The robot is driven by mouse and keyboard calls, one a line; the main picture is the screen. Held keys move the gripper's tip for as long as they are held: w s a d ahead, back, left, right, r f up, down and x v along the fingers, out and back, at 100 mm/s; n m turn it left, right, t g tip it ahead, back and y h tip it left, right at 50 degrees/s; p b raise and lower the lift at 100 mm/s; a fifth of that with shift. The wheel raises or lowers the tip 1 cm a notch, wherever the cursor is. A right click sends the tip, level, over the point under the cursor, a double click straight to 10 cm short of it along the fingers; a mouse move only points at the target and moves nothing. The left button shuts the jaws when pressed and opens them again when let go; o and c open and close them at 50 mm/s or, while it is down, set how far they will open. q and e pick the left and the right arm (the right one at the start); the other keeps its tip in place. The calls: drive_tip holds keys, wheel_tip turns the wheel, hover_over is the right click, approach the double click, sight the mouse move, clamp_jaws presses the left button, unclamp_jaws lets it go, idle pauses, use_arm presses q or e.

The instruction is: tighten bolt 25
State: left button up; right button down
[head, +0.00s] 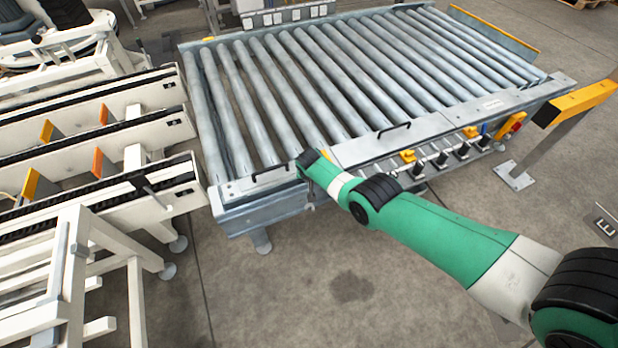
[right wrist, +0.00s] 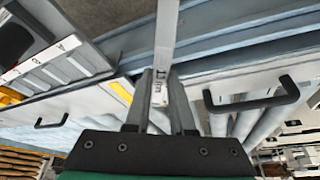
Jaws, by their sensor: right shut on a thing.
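My right gripper (right wrist: 163,84) is shut on a flat, pale metal wrench (right wrist: 167,35) with a size marking near the jaws. In the right wrist view the wrench runs up out of the frame, so its far end is hidden there. In the head view my right arm reaches in from the right, and the wrench (head: 310,198) hangs down at the front edge of the roller conveyor (head: 262,216). No bolt can be made out in either view, so I cannot tell whether the wrench touches one. My left gripper is not in view.
The conveyor's front cover has black handles (head: 394,130); one also shows close by in the right wrist view (right wrist: 255,103). White chain-conveyor frames (head: 95,165) stand to the left. A yellow-topped post (head: 582,103) stands at the right. The floor in front is clear.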

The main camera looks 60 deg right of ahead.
use_arm(q)
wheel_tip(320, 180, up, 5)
drive_tip(key=p, duration=0.3)
use_arm(e)
drive_tip(key=s+d+n+t+y+b, duration=0.1)
drive_tip(key=s+d+n+b, duration=0.1)
drive_tip(key=n, duration=0.1)
drive_tip(key=s+d+n+y+b, duration=0.1)
drive_tip(key=d+n+b, duration=0.1)
drive_tip(key=d+n, duration=0.1)
drive_tip(key=s+d+n+t+y+b, duration=0.1)
drive_tip(key=s+d+n+b, duration=0.1)
drive_tip(key=n, duration=0.3)
drive_tip(key=shift+s+d+r+t+y, duration=0.1)
drive_tip(key=shift+s+d+t+y, duration=0.05)
drive_tip(key=shift+d, duration=0.25)
drive_tip(key=shift+s+d+r+t+y, duration=0.1)
drive_tip(key=shift+s+d+t+y, duration=0.05)
drive_tip(key=shift+d, duration=0.2)
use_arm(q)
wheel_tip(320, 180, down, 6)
use_arm(e)
drive_tip(key=shift+s+r+n, duration=0.1)
drive_tip(key=shift+r+n, duration=0.05)
drive_tip(key=shift+n, duration=0.25)
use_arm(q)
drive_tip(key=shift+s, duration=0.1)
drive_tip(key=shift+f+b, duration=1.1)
use_arm(e)
drive_tip(key=shift+f, duration=1.1)
